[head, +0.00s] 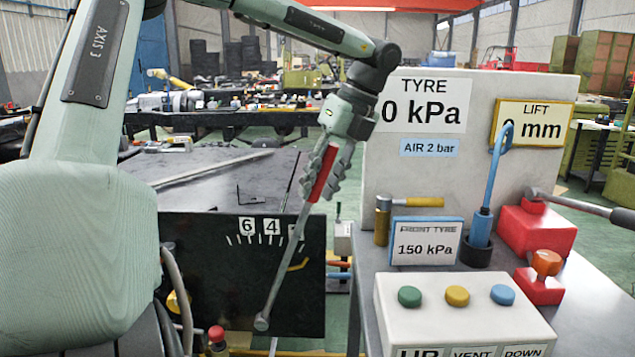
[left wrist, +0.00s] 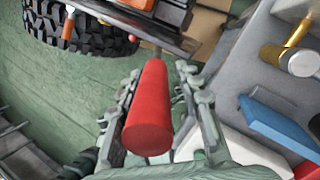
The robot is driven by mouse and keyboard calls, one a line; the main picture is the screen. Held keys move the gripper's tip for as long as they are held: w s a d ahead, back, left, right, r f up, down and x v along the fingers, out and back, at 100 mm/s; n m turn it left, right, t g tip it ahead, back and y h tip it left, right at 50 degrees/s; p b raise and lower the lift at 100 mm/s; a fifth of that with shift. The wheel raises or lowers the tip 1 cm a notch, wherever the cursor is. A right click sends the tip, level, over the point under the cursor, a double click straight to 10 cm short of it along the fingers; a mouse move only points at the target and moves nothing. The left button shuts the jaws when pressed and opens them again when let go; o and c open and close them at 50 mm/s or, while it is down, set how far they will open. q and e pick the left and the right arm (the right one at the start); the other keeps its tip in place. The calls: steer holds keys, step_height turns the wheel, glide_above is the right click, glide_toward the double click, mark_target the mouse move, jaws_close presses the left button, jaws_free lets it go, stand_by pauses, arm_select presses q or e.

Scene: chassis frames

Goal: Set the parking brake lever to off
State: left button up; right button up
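The parking brake lever has a red grip (head: 324,173) and a long grey shaft (head: 282,270). It rises from a low pivot on a black panel (head: 215,285) and leans to the right, its shaft crossing the right part of the white scale (head: 262,228). My left gripper (head: 321,182) surrounds the red grip from above. In the left wrist view the grip (left wrist: 150,112) lies between the open fingers (left wrist: 157,95), with a gap visible on each side. No off mark is legible; the scale's rightmost label is covered by the shaft. My right gripper is not in view.
A dark table top (head: 215,175) lies behind the panel.

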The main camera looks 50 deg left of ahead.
mark_target(339, 140)
arm_select(q)
steer(key=shift+o, duration=0.8)
steer(key=shift+w, duration=0.1)
steer(key=shift+r, duration=0.2)
steer(key=v, duration=1.1)
steer(key=shift+d+r, duration=0.1)
steer(key=shift+r, duration=0.2)
